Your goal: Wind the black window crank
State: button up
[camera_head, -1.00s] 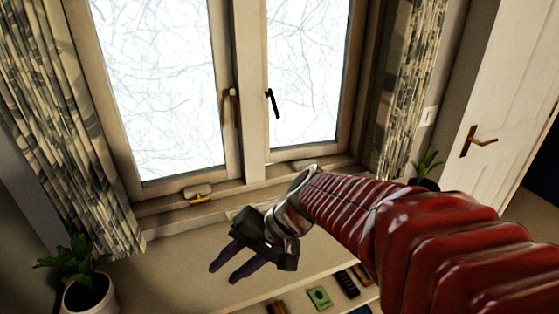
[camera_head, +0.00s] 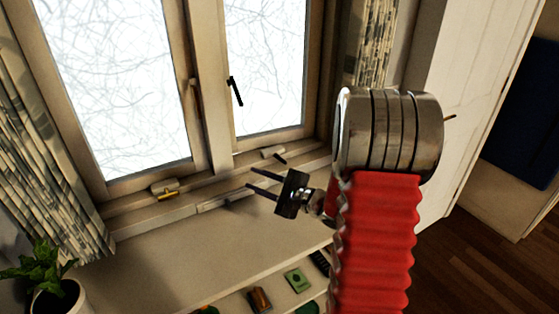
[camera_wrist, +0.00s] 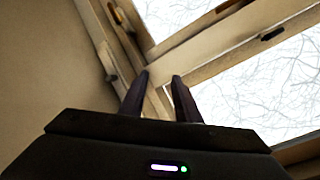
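A short black crank (camera_head: 280,158) sticks out by a pale housing (camera_head: 272,152) on the sill below the right window pane. My gripper (camera_head: 250,178) hangs in front of the sill, pointing left, its two dark fingers apart and empty. In the head view, the crank appears just above the upper finger; I cannot tell the depth gap between them. A separate black handle (camera_head: 235,90) is on the right window sash. In the wrist view, the gripper (camera_wrist: 160,76) is open with nothing between its fingers, facing the window frame. I cannot make out the crank there for certain.
A brass crank (camera_head: 168,190) is at the left of the sill. A potted plant (camera_head: 50,285) stands at lower left. Small items, including a green box (camera_head: 297,280), lie on a lower shelf (camera_head: 245,290). The surface before the window is largely clear.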

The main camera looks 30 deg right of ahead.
aim_at(281, 161)
jog(key=d+f+m+h, duration=0.2)
jog(key=d, duration=0.3)
jog(key=s+d+f+m+t+h, duration=0.1)
jog(key=d+f+m+h, duration=0.1)
jog(key=d, duration=0.3)
jog(key=d+f+m+t+h, duration=0.1)
jog(key=d+f+m+h, duration=0.1)
jog(key=d, duration=0.3)
jog(key=shift+s+d+f+m+h, duration=0.25)
jog(key=shift+m+h, duration=0.15)
jog(key=shift+h, duration=0.4)
jog(key=shift+w, duration=0.1)
jog(key=w, duration=1.3)
jog(key=shift+w+d, duration=0.3)
jog(key=shift+w, duration=0.05)
jog(key=shift+c, duration=0.6)
grip_shut()
